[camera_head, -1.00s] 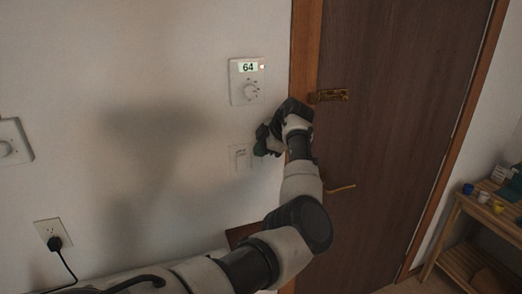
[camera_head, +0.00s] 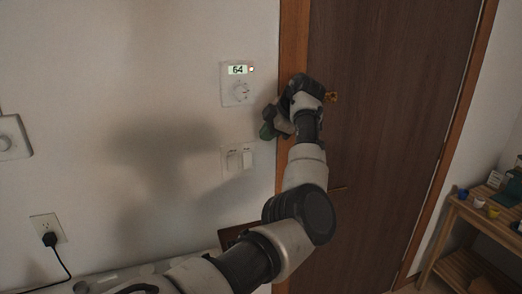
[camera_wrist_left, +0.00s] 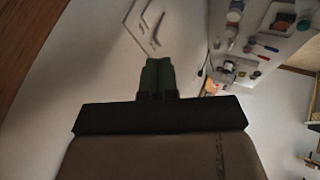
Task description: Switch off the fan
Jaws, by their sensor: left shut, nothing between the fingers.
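A white wall plate with two rocker switches (camera_head: 238,160) is left of the door. Its small labels are too blurred to read, so I cannot tell which rocker is the fan's. The fan itself is not in view. My left gripper (camera_head: 269,130) is shut and empty, above and right of the plate, apart from it in the picture. In the left wrist view the green fingertips (camera_wrist_left: 157,68) are together, and the switch plate (camera_wrist_left: 148,22) shows just beyond them.
A thermostat (camera_head: 238,84) reading 64 with a knob is above the switches. A dial plate (camera_head: 12,138) and an outlet with a plug (camera_head: 48,232) are at left. A brown door (camera_head: 390,120) is at right, with a wooden shelf (camera_head: 470,220) beyond.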

